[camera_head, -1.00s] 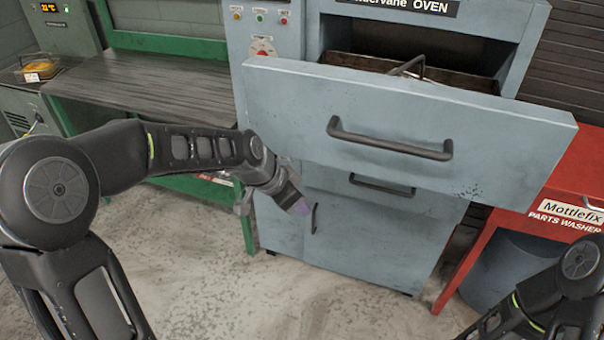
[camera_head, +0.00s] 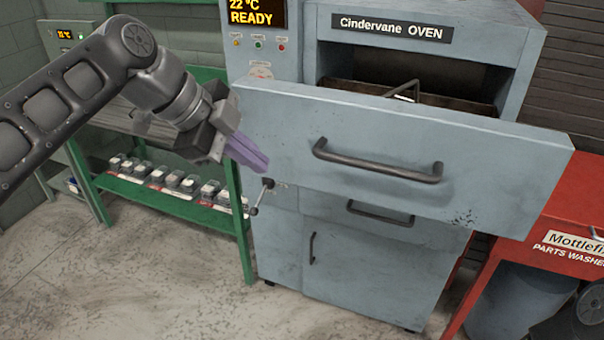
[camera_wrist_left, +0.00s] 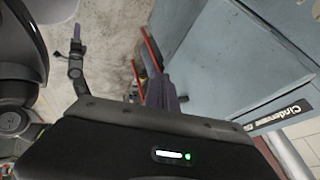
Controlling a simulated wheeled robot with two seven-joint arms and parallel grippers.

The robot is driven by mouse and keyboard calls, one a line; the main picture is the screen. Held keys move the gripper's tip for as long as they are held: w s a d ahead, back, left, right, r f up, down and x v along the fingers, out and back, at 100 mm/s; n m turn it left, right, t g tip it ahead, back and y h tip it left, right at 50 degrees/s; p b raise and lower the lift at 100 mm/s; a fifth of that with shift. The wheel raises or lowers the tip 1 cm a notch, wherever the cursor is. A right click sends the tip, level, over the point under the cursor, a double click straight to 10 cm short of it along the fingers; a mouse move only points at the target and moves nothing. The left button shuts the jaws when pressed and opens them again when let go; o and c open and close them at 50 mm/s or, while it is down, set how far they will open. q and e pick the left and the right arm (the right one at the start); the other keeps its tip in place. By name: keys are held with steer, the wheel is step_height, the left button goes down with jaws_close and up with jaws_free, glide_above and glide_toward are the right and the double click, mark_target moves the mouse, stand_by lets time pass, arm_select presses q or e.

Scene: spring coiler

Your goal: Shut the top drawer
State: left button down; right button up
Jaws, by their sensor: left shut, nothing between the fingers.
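The top drawer (camera_head: 480,165) of the grey-blue oven cabinet is pulled well out, with a dark bar handle (camera_head: 378,167) across its front. My left gripper (camera_head: 258,160) is shut and empty, its purple fingers at the left end of the drawer front. I cannot tell whether they touch it. The purple fingers also show in the left wrist view (camera_wrist_left: 157,88), beside the grey-blue panel. What looks like my right gripper (camera_wrist_left: 77,36) is small and far off in the left wrist view; its jaws are unclear.
The oven (camera_head: 395,30) has a dark opening above the drawer. A lower drawer handle (camera_head: 380,214) sits below. A green bench (camera_head: 150,193) with several small boxes stands at left. A red parts washer (camera_head: 560,205) stands close at right. The floor (camera_head: 180,290) in front is clear.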

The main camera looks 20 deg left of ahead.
arm_select(q)
steer(key=p, duration=0.1)
glide_toward(312, 185)
step_height(312, 185, down, 3)
steer(key=s+d, duration=0.1)
steer(key=s, duration=0.2)
steer(key=w, duration=0.1)
steer(key=w+p, duration=0.1)
steer(key=w+d+p, duration=0.1)
steer(key=w, duration=0.1)
steer(key=shift+f, duration=0.35)
steer(key=shift+w+f, duration=0.1)
steer(key=shift+w, duration=0.35)
